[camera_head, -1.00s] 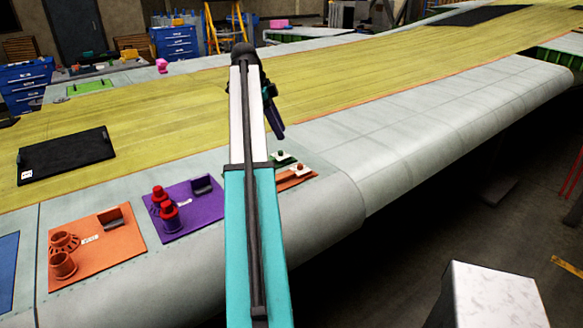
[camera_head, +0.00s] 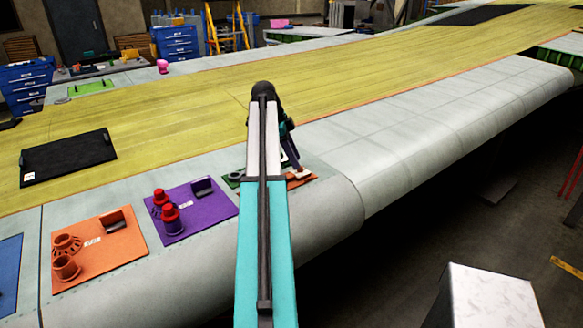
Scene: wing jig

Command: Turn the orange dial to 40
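A purple panel (camera_head: 217,209) with red-capped posts and a larger orange panel (camera_head: 122,260) with two orange cup-like pieces lie to the left. A black mat (camera_head: 68,158) lies on the yellow wing skin. The grey leading edge to the right (camera_head: 430,135) is clear.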

